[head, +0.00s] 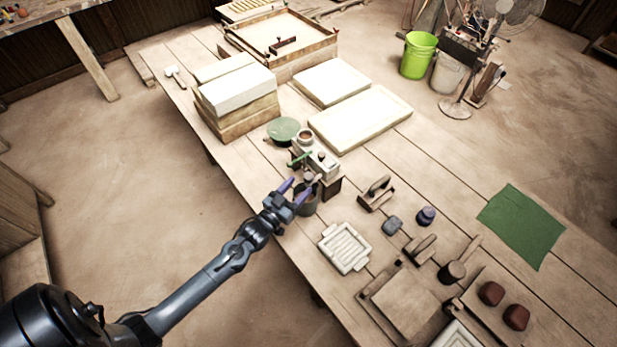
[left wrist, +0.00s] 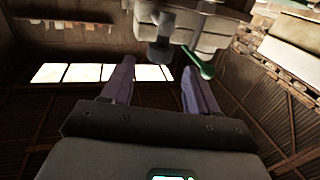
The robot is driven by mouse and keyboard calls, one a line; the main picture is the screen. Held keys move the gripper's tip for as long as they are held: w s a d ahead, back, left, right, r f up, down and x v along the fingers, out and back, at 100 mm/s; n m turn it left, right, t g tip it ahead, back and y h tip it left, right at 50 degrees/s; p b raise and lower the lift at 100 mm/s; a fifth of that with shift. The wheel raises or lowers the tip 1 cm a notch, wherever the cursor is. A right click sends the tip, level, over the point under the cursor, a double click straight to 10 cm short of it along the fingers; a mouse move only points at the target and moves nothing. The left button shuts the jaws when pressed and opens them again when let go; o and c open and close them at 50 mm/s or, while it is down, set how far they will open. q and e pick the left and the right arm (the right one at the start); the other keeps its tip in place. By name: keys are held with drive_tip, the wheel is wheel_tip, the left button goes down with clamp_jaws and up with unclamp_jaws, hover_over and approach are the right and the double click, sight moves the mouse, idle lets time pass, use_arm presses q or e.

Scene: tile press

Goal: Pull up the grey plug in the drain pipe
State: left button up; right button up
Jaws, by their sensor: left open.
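My left gripper (head: 300,187) is open, its purple fingers above a dark grey pot at the table's near edge, beside a pale block fixture (head: 322,160). In the left wrist view the open fingers of the left gripper (left wrist: 157,68) point toward the fixture (left wrist: 190,25). A grey cylindrical piece (left wrist: 160,52), which looks like the plug on a short pipe (left wrist: 146,12), shows between and beyond the fingertips. I see no contact with it. A green lever (left wrist: 205,66) projects beside it, near one finger. In the head view the plug cannot be made out. My right gripper is not in view.
The dark grey pot (head: 306,203) stands below the gripper. Pale blocks (head: 236,88) and slabs (head: 360,118) lie farther back. A ribbed mould (head: 344,247), several hand tools and a green cloth (head: 521,226) are to the right. Left of the table is open floor.

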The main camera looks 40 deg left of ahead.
sight(306, 180)
use_arm(q)
drive_tip(key=shift+w+a, duration=0.15)
drive_tip(key=shift+w, duration=2.9)
clamp_jaws()
